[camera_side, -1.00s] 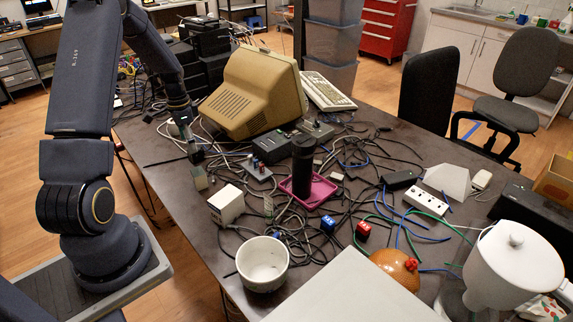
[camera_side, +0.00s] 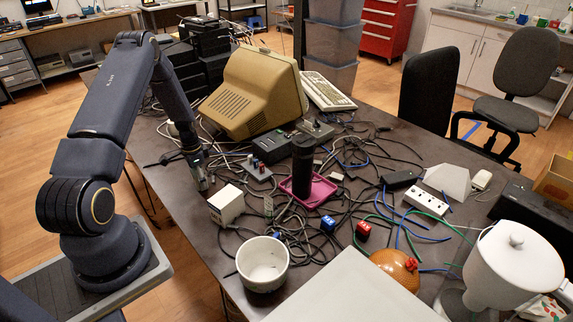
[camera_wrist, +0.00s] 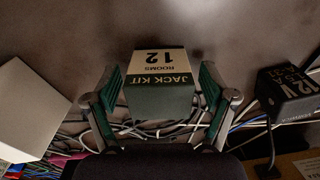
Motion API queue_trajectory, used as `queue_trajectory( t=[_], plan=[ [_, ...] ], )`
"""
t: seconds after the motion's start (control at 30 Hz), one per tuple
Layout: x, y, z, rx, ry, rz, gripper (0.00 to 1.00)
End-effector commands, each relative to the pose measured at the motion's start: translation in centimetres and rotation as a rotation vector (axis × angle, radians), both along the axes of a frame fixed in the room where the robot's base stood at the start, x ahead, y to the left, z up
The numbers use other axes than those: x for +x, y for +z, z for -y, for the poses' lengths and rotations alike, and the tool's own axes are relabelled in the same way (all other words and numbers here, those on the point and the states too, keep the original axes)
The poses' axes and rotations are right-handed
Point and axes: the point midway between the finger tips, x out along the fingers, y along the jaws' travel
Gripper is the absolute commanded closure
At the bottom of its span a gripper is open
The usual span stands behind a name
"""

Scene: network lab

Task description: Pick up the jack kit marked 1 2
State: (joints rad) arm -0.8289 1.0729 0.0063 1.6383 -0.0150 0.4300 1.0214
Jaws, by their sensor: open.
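The jack kit (camera_wrist: 160,90) is a small dark grey-green box with a cream label reading "JACK KIT", "ROOMS" and "12", upside down in the wrist view. My gripper (camera_wrist: 162,100) is open, with one finger on each side of the kit. The wrist view does not settle whether the fingers touch it; small gaps seem to show beside it. In the side view my gripper (camera_side: 199,176) is low over the table's left edge, where it largely hides the kit.
A white box (camera_wrist: 30,112) and a black 12 V adapter (camera_wrist: 287,97) flank the kit, with cables behind. In the side view, the white box (camera_side: 226,205), bowl (camera_side: 263,268), pink tray (camera_side: 322,193) and beige monitor (camera_side: 250,90) stand around on the cable-strewn table (camera_side: 196,235).

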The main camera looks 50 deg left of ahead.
Motion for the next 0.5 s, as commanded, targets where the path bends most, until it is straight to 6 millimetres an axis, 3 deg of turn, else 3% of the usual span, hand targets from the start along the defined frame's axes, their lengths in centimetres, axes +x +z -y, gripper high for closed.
queue_trajectory(
  t=[0.2, 0.5],
  plan=[
    [0.01, -0.08, -0.02, 0.001, 0.000, 0.000, 0.17],
    [0.01, -0.06, -0.01, 0.000, 0.000, 0.000, 0.48]
  ],
)
